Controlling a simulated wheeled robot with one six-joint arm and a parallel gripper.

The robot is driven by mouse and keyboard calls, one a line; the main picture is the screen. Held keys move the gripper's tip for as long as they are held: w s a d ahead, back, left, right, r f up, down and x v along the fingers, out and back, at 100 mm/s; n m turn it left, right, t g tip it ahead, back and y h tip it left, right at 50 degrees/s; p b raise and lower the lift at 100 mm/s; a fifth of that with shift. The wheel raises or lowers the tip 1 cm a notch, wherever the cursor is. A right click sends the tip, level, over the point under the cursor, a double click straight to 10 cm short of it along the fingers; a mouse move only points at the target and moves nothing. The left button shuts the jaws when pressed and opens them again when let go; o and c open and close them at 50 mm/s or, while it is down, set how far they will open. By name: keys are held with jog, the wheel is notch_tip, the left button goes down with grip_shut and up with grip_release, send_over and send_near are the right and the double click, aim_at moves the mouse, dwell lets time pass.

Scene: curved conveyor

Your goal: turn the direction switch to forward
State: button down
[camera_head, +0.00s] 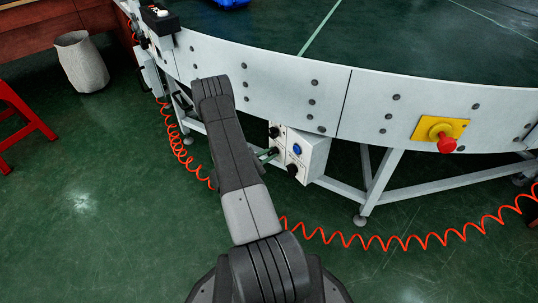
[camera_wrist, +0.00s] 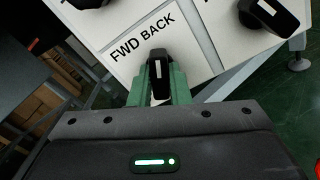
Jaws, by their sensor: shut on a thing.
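The direction switch is a black knob (camera_wrist: 158,70) with a white mark, below the printed words FWD and BACK on a pale panel (camera_wrist: 135,22) in the wrist view. The panel appears tilted there. The white mark runs nearly upright in the picture, closer under BACK than FWD. My gripper (camera_wrist: 160,84) has its green fingers on either side of this knob and is shut on it. In the head view my gripper (camera_head: 268,154) reaches the left face of the white control box (camera_head: 314,156); my arm hides part of that area.
The box also carries a blue button (camera_head: 297,149) and other black knobs; one knob (camera_wrist: 268,14) shows at the wrist view's upper right. A red emergency button (camera_head: 446,143) sits on the conveyor side. An orange coiled cable (camera_head: 400,241) runs below.

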jog(key=n, duration=0.5)
jog(key=shift+n+b, duration=0.4)
jog(key=n, duration=0.5)
jog(key=shift+n, duration=0.3)
jog(key=c, duration=1.4)
grip_release()
jog(key=shift+o, duration=0.2)
jog(key=p+v, duration=0.3)
jog(key=v, duration=1.1)
